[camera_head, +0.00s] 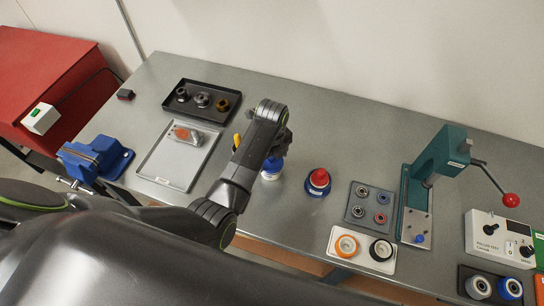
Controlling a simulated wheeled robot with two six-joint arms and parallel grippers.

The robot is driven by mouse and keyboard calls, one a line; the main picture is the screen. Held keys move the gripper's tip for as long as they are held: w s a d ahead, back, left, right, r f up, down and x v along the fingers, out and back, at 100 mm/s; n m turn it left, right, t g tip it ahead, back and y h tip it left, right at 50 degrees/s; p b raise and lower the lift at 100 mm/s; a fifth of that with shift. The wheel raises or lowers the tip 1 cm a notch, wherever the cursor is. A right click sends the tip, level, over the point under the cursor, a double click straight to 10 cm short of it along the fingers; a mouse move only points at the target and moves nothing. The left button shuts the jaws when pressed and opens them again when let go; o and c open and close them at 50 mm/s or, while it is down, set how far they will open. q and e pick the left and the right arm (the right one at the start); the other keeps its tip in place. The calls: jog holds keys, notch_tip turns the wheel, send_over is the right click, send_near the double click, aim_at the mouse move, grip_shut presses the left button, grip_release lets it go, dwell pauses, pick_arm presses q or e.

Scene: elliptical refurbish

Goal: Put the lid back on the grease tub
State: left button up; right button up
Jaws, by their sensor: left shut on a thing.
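My left gripper (279,146) reaches in over the middle of the bench and points down. It is shut on a blue round piece (273,162), which looks like the lid; the gripper partly hides it. Directly below is a small white tub (271,175) with blue on it, which looks like the grease tub. From this angle I cannot tell whether the blue piece touches the tub's rim or hangs just above it. My right gripper is not in view.
A red-topped round thing on a dark blue base (319,181) stands close right of the tub. A grey bearing tray (352,217) and green press (410,205) are farther right. A pale tray (160,170), black tray (230,117) and blue vise (95,158) are left. The back centre is clear.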

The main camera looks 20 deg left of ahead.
pick_arm(q)
jog(key=o, duration=1)
jog(key=shift+o, duration=0.3)
jog(key=shift+r, duration=0.1)
jog(key=shift+r, duration=3.4)
jog(key=shift+c, duration=0.4)
grip_shut()
jog(key=shift+f, duration=0.1)
